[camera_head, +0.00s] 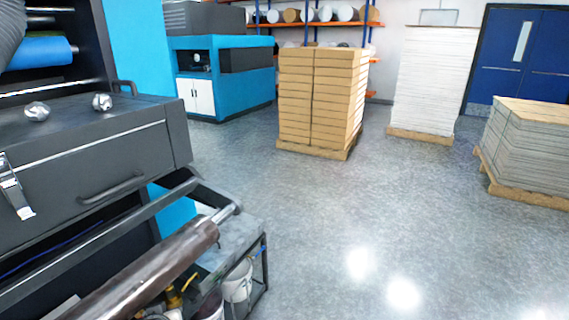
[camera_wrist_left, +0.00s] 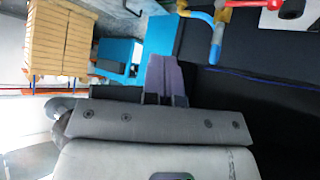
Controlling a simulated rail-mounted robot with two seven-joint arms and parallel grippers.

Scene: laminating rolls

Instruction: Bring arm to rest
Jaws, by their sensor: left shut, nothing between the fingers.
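My left gripper (camera_wrist_left: 166,60) shows in the left wrist view, with its two fingers together and nothing between them. The fingers point toward a blue panel and the dark side of a machine; no contact is visible. I cannot make out my left gripper in the head view. My right gripper is in neither view. The dark laminating machine (camera_head: 90,135) stands at the left of the head view. A brown roll (camera_head: 150,268) on a metal shaft lies along its lower front, and a blue roll (camera_head: 38,51) sits at the upper left.
A low cart (camera_head: 262,262) with white buckets (camera_head: 238,282) stands by the machine. Stacked cartons (camera_head: 322,100), a white paper stack (camera_head: 435,80) and a grey sheet stack (camera_head: 530,145) stand on pallets behind. The floor at centre and right is clear. Red-handled (camera_wrist_left: 292,8) and blue-yellow items (camera_wrist_left: 217,38) appear in the wrist view.

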